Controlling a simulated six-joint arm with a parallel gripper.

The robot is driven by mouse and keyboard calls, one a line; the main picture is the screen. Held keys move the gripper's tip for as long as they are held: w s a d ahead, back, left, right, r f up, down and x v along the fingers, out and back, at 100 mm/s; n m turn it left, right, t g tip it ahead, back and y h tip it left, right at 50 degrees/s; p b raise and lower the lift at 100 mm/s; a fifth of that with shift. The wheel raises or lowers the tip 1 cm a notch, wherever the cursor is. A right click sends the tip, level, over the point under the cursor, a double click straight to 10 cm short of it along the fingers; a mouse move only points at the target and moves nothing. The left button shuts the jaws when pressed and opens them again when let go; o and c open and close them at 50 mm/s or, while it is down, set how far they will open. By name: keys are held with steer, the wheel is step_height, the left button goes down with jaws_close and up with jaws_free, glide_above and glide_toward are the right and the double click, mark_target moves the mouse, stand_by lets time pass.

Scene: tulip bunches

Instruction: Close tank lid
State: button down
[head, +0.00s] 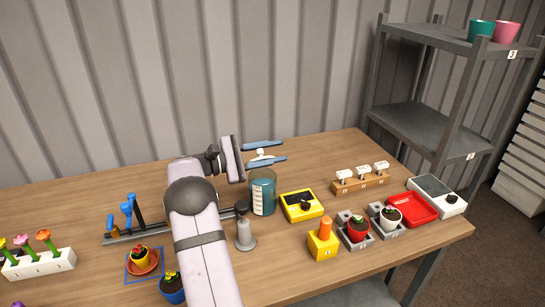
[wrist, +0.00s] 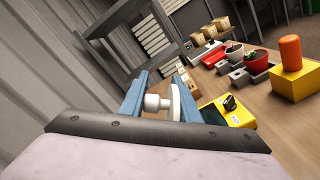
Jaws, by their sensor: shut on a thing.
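The tank (head: 263,200) is a clear cylinder with blue-green contents, standing on the table beside my arm in the head view. My gripper (head: 263,153) is just above its top, with its blue fingers reaching to the right. It is shut on the white lid (wrist: 174,102), gripping it at its round knob (wrist: 153,103). In the wrist view the lid's disc is on the table side of the knob, between the fingers (wrist: 158,95). In the head view the near finger hides the disc and part of the tank rim, so I cannot tell whether lid and rim touch.
A yellow box with a black knob (head: 302,206) stands right of the tank. A grey plunger-like piece (head: 245,235) stands in front of it. A yellow block with an orange top (head: 322,242), potted plants and a red tray (head: 411,208) fill the right side. The table behind is clear.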

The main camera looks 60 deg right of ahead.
mark_target(258, 155)
steer(key=shift+m, duration=0.3)
steer(key=shift+r, duration=0.1)
steer(key=c, duration=1.5)
jaws_free()
steer(key=shift+s, duration=0.1)
steer(key=shift+a, duration=0.1)
steer(key=shift+w+a+b, duration=0.35)
steer(key=shift+w+a, duration=0.1)
steer(key=shift+w, duration=0.1)
steer(key=shift+b+v, duration=0.4)
steer(key=shift+v, duration=2.55)
steer(key=shift+c, duration=0.6)
